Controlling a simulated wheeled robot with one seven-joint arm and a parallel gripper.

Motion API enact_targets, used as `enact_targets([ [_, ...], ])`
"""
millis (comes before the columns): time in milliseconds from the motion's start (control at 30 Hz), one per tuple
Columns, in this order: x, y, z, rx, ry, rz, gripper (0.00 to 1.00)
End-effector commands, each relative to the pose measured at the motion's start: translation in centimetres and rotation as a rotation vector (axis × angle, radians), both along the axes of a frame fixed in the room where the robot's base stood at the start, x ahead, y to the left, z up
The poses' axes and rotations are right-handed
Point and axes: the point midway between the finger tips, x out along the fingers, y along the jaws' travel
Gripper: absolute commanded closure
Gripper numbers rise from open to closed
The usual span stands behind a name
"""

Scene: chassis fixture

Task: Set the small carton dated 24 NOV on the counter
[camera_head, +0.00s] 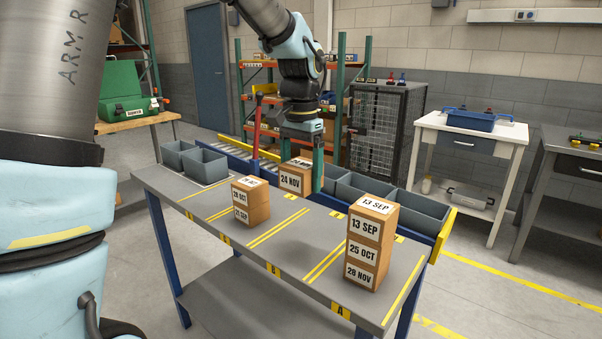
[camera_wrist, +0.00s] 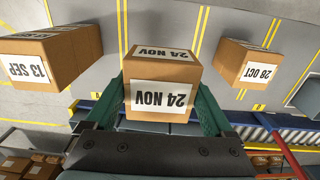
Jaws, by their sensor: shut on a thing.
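The carton dated 24 NOV (camera_head: 291,181) is a brown box with white date labels, at the back middle of the grey counter (camera_head: 262,252). In the wrist view the carton (camera_wrist: 161,72) sits between the two green fingers of my gripper (camera_wrist: 160,98), which is shut on it. In the head view my gripper (camera_head: 303,160) reaches down to it from above; one finger shows at the carton's right side, the other is mostly hidden. I cannot tell whether the carton's underside touches the counter.
A stack of three cartons, 13 SEP (camera_head: 375,207) on top, stands at the right. A shorter stack topped by 28 OCT (camera_head: 238,196) stands at the left. Yellow stripes divide the counter, with bare room between the stacks. Grey bins (camera_head: 362,189) line the back.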

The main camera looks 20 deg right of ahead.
Motion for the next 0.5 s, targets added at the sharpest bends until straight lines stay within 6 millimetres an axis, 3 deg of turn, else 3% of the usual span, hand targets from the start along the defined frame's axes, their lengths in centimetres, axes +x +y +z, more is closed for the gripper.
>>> enact_targets([
  [500,0.0,0.0,-4.8,-0.001,0.0,-0.001,0.9],
])
